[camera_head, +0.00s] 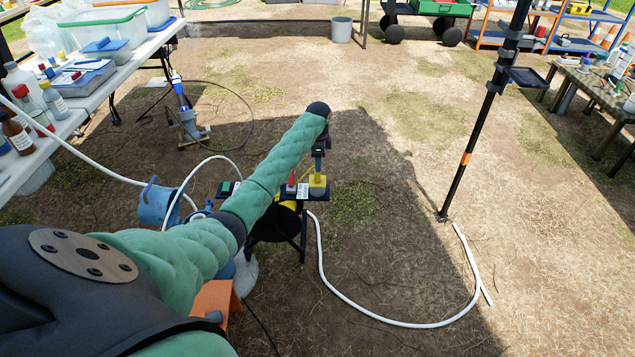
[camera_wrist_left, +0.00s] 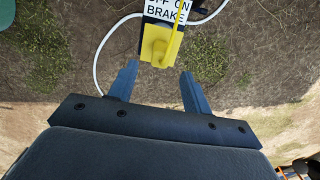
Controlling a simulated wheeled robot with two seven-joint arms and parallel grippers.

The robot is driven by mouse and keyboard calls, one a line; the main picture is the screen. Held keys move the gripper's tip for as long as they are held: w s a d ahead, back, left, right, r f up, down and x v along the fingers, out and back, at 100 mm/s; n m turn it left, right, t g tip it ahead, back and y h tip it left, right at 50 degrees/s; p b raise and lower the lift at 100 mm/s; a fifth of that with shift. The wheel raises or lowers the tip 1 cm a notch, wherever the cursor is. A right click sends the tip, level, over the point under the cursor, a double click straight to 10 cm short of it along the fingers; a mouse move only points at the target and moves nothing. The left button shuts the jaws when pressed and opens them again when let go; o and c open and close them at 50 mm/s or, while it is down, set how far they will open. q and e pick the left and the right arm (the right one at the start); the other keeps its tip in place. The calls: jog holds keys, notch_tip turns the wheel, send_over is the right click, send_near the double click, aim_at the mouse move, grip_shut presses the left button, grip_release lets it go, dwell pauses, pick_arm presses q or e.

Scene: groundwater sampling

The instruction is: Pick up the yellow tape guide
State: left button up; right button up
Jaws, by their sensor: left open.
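The yellow tape guide (camera_head: 318,187) sits at the right end of a dark stand beside the blue reel parts. In the left wrist view the yellow guide (camera_wrist_left: 158,46) shows as a block with a thin upright part, in front of an OFF/ON BRAKE label (camera_wrist_left: 163,12). My left gripper (camera_wrist_left: 159,70) is open, its two blue-grey fingers on either side of and just short of the guide. In the head view my left gripper (camera_head: 320,160) hangs over the guide and partly hides it. I cannot tell whether the fingers touch it. My right gripper is out of view.
A red part (camera_head: 291,184) stands close left of the guide on the stand. A white hose (camera_head: 345,297) curves over the ground to the right. A black pole (camera_head: 470,145) stands further right. A white table (camera_head: 100,93) with bottles and bins is at left.

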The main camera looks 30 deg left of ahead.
aim_at(317, 175)
pick_arm(q)
jog(key=shift+s+a+f, duration=0.1)
jog(key=shift+a+f, duration=0.05)
jog(key=shift+f, duration=3.65)
jog(key=shift+c, duration=0.4)
grip_shut()
